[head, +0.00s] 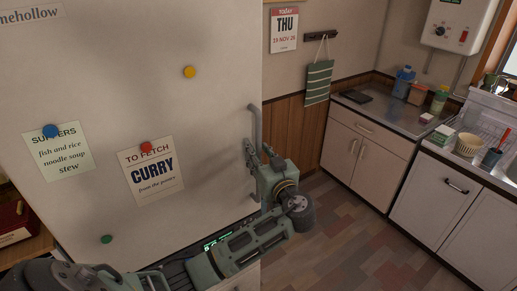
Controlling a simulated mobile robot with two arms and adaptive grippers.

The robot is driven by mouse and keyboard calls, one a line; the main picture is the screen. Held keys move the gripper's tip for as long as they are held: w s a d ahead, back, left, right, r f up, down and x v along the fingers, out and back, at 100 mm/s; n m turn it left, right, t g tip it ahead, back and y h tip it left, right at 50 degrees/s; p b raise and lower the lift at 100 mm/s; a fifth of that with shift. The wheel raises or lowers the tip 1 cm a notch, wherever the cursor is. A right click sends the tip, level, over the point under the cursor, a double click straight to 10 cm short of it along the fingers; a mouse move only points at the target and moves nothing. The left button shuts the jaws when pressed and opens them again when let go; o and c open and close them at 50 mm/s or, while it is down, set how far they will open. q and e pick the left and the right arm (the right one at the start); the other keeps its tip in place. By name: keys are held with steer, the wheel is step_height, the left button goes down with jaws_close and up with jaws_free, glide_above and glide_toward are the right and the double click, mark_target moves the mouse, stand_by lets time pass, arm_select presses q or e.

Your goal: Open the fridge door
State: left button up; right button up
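The fridge door (100,100) is the large cream panel filling the left of the head view, with notes and magnets on it. No gap shows along its right edge, and it looks closed. Its vertical grey handle (257,122) stands out near that edge. My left arm comes in from the lower left across the lower part of the door. My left gripper (254,155) is at the lower part of the handle, with its fingers close around or beside the bar. The fingers are small and partly overlap the handle, so I cannot tell whether they grip it. My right gripper is out of view.
A low cabinet with a metal counter (385,122) stands along the back wall, right of the fridge. A sink unit with a dish rack (490,122) is at the far right. The tiled floor (345,235) between them and the fridge is clear.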

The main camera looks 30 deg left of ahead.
arm_select(q)
jaws_close()
stand_by(0.3)
stand_by(0.4)
